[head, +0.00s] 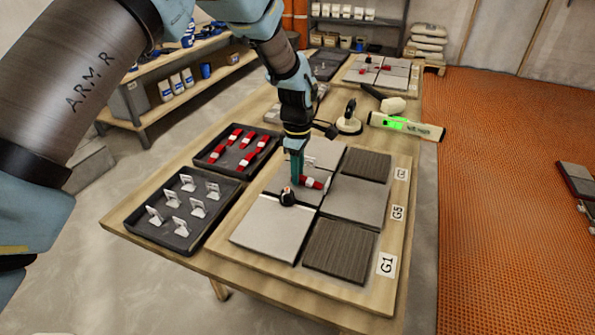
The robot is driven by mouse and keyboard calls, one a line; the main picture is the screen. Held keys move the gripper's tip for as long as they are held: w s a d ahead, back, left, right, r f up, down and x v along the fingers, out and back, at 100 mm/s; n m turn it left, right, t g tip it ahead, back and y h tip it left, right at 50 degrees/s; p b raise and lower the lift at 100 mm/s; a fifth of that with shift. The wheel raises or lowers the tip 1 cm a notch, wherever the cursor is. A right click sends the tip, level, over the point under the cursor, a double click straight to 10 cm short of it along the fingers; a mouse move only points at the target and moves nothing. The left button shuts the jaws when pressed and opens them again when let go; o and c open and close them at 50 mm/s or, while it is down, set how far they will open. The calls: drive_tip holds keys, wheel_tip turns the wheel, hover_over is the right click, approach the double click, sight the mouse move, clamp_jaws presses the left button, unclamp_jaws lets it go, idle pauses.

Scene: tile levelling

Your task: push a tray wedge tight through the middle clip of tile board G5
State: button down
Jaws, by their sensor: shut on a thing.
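My gripper (297,179), with green fingers, is low over the tile board (383,243), near the middle of its tiles. It is shut on a red wedge (314,183), which sticks out to the right of the fingers just above or on the tiles. The fingers hide part of the wedge, and I cannot tell whether it is in a clip. A pale clip (309,163) shows just behind the fingers. A small black and white object (288,197) stands at the tile joint in front. The G5 label (397,213) is on the board's right edge, between two other labels.
Left of the board are a dark tray (205,163) of red wedges and a dark tray (148,238) of white clips. Behind it lie a suction cup (349,119), a mallet (384,100) and a level (405,125) with a green display. Another tile board (377,82) is farther back.

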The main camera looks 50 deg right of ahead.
sight(315, 183)
drive_tip(key=shift+f, duration=0.1)
drive_tip(key=shift+s+d, duration=0.15)
drive_tip(key=shift+s, duration=0.25)
drive_tip(key=shift+s+d, duration=0.1)
drive_tip(key=shift+s, duration=0.25)
drive_tip(key=shift+s+d, duration=0.3)
drive_tip(key=shift+s, duration=0.5)
drive_tip(key=shift+s+d, duration=0.3)
drive_tip(key=shift+s, duration=0.5)
idle(1.6)
drive_tip(key=c, duration=0.6)
unclamp_jaws()
drive_tip(key=shift+a, duration=0.1)
wheel_tip(315, 183, up, 11)
drive_tip(key=b, duration=0.3)
drive_tip(key=shift+f, duration=0.1)
